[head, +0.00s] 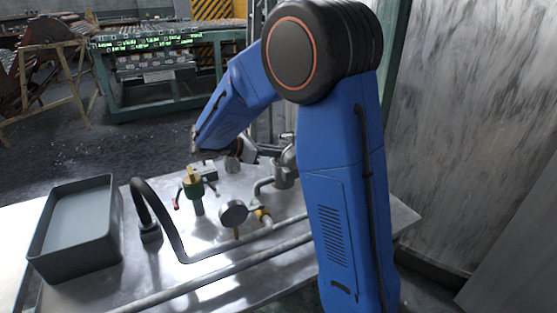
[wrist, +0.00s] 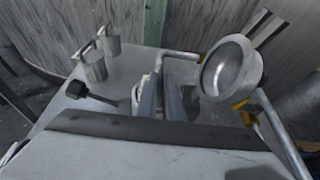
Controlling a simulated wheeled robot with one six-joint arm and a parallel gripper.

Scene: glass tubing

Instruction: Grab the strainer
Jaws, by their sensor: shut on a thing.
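My gripper (wrist: 160,92) reaches out over the metal bench, and its two fingers are close together in the wrist view. They are shut on a narrow grey metal part, which I take to be the strainer; the fingers hide most of it. A dark stem with a black knob (wrist: 77,88) sticks out left of the fingers; I cannot tell if it belongs to the held part. In the head view the gripper (head: 247,150) is small and partly hidden by my blue arm, near metal fittings (head: 285,172).
A round metal cup-like piece (wrist: 230,70) stands close right of the fingers, by a pipe with yellow fittings. A round gauge (head: 234,212), a green-and-yellow valve (head: 193,184), a black bent hose (head: 160,215) and a grey bin (head: 76,256) occupy the bench (head: 405,213).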

